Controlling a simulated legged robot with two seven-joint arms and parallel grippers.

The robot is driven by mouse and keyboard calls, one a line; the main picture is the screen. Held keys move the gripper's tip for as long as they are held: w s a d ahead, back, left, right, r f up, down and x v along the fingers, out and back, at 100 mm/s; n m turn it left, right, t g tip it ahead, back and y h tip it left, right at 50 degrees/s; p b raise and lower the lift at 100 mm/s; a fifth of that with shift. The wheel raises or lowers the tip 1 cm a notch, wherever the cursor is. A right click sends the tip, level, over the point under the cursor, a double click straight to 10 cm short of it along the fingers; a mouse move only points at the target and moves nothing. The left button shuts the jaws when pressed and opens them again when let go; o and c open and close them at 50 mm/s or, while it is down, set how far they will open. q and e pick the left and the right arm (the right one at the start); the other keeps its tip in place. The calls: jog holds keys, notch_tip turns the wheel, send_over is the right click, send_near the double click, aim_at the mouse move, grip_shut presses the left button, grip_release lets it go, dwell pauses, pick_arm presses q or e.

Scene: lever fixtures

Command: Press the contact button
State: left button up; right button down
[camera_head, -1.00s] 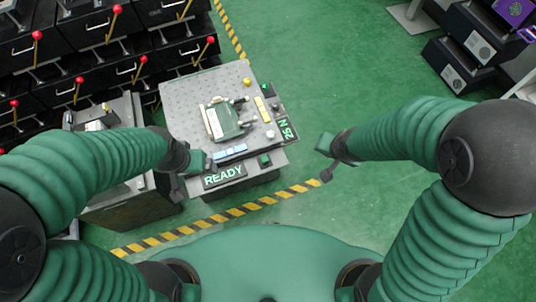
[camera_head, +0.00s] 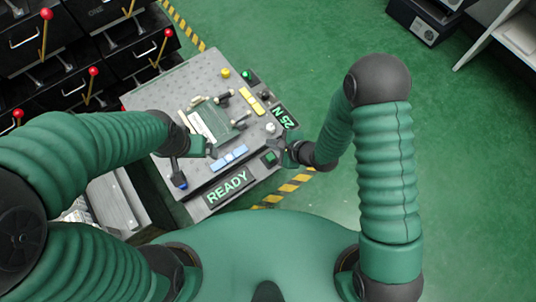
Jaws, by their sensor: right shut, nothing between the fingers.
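The grey perforated test bench (camera_head: 150,95) stands in the middle, with a lit READY display (camera_head: 228,188) on its front and a 25 N display (camera_head: 285,117) on its right side. A green button (camera_head: 269,158) sits in a dark housing at the front right corner. Which control is the contact button I cannot tell for sure. My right gripper (camera_head: 283,148) is shut and empty, right beside the green button; whether it touches it I cannot tell. My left gripper (camera_head: 208,150) is over the bench's left front, by the blue blocks (camera_head: 229,157); its jaws are unclear.
A green and white part (camera_head: 210,120) lies among clamps on the bench. A yellow knob (camera_head: 226,73), another green button (camera_head: 247,75) and a yellow block (camera_head: 251,101) are farther back. Black drawers with red-tipped levers (camera_head: 92,72) stand left.

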jog(key=d, duration=0.1)
jog(key=b, duration=0.5)
send_over(273, 158)
jog(key=f, duration=0.2)
jog(key=a+f, duration=0.1)
jog(key=f, duration=0.1)
jog(key=shift+f, duration=0.25)
jog(key=f+b, duration=0.1)
jog(key=d+f+b, duration=0.1)
jog(key=f, duration=0.1)
jog(key=shift+f, duration=0.1)
jog(key=shift+f+b, duration=0.55)
pick_arm(q)
jog(key=s+x, duration=0.1)
jog(key=x, duration=0.6)
jog(key=shift+s+d+f, duration=0.3)
jog(key=shift+f, duration=0.2)
pick_arm(e)
jog(key=shift+a, duration=0.2)
pick_arm(q)
jog(key=shift+d, duration=0.1)
pick_arm(e)
jog(key=shift+d, duration=0.1)
